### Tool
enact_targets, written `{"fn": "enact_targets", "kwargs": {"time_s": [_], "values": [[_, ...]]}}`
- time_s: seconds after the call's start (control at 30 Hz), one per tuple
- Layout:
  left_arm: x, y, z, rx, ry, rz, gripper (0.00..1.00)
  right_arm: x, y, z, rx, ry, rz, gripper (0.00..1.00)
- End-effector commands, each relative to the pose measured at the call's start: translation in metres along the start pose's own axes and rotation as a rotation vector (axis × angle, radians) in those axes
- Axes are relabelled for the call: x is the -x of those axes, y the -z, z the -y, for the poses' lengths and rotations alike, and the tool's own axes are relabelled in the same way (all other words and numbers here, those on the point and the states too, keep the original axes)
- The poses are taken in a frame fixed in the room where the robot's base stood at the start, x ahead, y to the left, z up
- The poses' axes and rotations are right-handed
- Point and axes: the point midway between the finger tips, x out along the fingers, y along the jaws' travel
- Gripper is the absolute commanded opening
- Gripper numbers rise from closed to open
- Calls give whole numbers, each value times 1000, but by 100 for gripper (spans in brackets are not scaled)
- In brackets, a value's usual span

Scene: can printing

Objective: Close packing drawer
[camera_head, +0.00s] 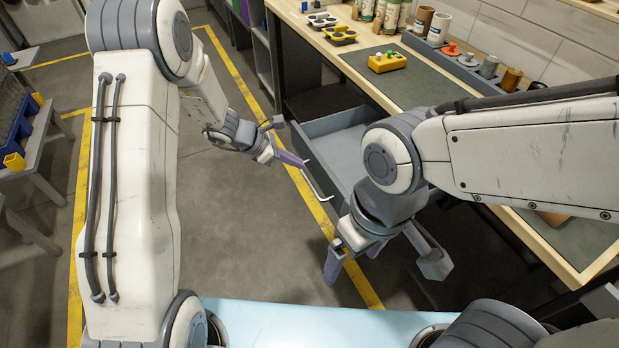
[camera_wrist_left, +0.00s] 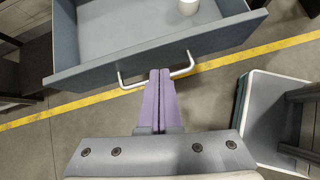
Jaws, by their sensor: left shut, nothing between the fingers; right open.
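The grey packing drawer (camera_head: 325,138) stands pulled out from under the workbench, with a bent metal handle (camera_head: 318,182) on its front. In the left wrist view the drawer (camera_wrist_left: 70,74) and handle (camera_wrist_left: 185,68) show just beyond the fingers. My left gripper (camera_head: 301,163) is shut and empty, its purple fingers (camera_wrist_left: 160,74) together at the drawer front, between the two ends of the handle. I cannot tell whether they touch it. My right gripper (camera_head: 386,268) is open and empty, low in front of the bench. My right arm hides part of the drawer.
A white cylinder (camera_wrist_left: 188,6) is in the drawer. A grey table with bins (camera_head: 20,130) is at the left. The floor (camera_head: 250,220) between is clear.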

Motion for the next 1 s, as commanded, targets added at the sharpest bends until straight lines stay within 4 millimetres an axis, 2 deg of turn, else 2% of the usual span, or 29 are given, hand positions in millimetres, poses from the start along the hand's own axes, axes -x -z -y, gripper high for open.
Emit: {"fn": "enact_targets", "kwargs": {"time_s": [0.03, 0.1, 0.2, 0.33, 0.7, 0.83, 1.0], "values": [[-7, 20, -12, 78, -32, 5, 0, -6, 0, 0, 0, 0, 0, 91], [-9, 33, -24, 150, -65, 12, 0, -8, 0, -1, 0, 0, 0, 91], [-13, 40, -30, 192, -82, 17, 0, -8, 0, -1, 0, 0, 0, 91], [-28, 39, -31, 195, -81, 18, 0, -7, 0, 0, 0, 0, 0, 91], [-92, 37, -35, 189, -79, 17, 0, -2, 0, 0, 0, 0, 0, 91], [-104, 37, -37, 190, -81, 18, 0, -1, 0, 0, 0, 0, 0, 91], [-110, 37, -37, 189, -82, 17, 0, -1, 0, 0, 0, 0, 0, 91]]}}
